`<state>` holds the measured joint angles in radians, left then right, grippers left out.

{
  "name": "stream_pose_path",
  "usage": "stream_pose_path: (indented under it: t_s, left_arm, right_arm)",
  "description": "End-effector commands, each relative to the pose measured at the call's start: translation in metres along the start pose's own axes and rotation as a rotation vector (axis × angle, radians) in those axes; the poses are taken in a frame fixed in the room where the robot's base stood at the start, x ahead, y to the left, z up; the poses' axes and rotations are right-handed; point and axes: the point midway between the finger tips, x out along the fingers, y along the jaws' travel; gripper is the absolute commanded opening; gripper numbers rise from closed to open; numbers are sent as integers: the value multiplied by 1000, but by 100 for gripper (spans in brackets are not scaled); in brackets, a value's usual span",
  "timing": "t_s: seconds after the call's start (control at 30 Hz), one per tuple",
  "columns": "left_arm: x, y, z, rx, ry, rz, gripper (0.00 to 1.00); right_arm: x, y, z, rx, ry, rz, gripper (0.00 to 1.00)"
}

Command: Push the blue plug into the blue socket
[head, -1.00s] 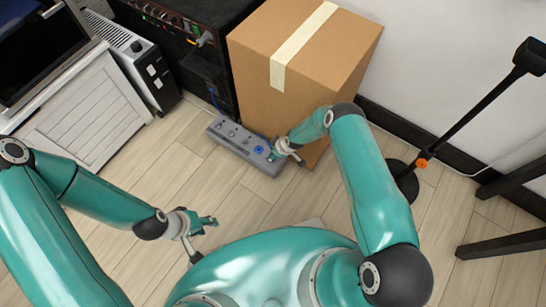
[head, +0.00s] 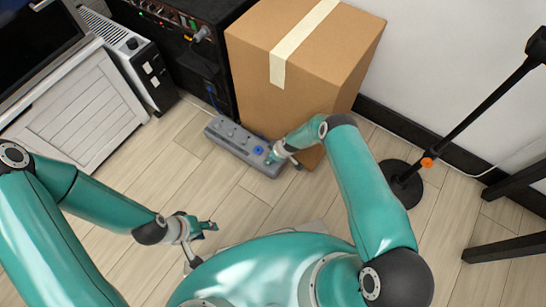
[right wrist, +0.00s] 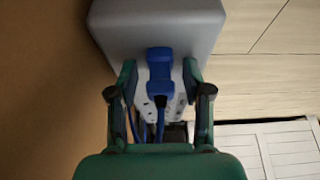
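A long grey power strip (head: 226,136) lies on the floor against the cardboard box. The blue socket (head: 258,150) shows as a blue spot near its right end. In the right wrist view the blue plug (right wrist: 160,68) is over the strip's grey top (right wrist: 158,22), with a blue cord below it in the picture. My right gripper (right wrist: 160,76) has a finger on each side of the plug, with a gap at both sides. I cannot tell whether the plug is seated. In the head view my right gripper (head: 273,156) is at the strip's right end. My left gripper (head: 205,227) is open and empty above the floor.
The cardboard box (head: 290,95) stands right behind the strip. A black amplifier cabinet (head: 200,65) and a heater (head: 138,55) stand at the left. A black stand with a round base (head: 404,187) is at the right. The floor in front of the strip is clear.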

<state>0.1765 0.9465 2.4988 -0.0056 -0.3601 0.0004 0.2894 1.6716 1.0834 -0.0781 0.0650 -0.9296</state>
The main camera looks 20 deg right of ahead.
Motion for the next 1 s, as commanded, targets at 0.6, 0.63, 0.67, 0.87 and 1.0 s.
stream_pose_path:
  t_s: [0.6, 0.63, 0.67, 0.87, 1.0]
  left_arm:
    - [-2, 1, 0, 0, 0, 0, 40]
    - [-2, 1, 0, 0, 0, 0, 40]
    - [-4, 1, 0, 0, 0, 0, 40]
    - [-16, 6, 0, 0, 0, 0, 40]
    - [-36, 13, 0, 0, 0, 0, 40]
  right_arm:
    - [-3, 0, -1, -1, 0, 0, 0]
    - [-4, 0, -2, -1, 0, 0, 0]
    - [-5, 0, -2, -2, 0, 0, 0]
    - [-25, 1, -11, -2, 1, 1, 0]
    - [-52, 1, -22, -3, 1, 1, 0]
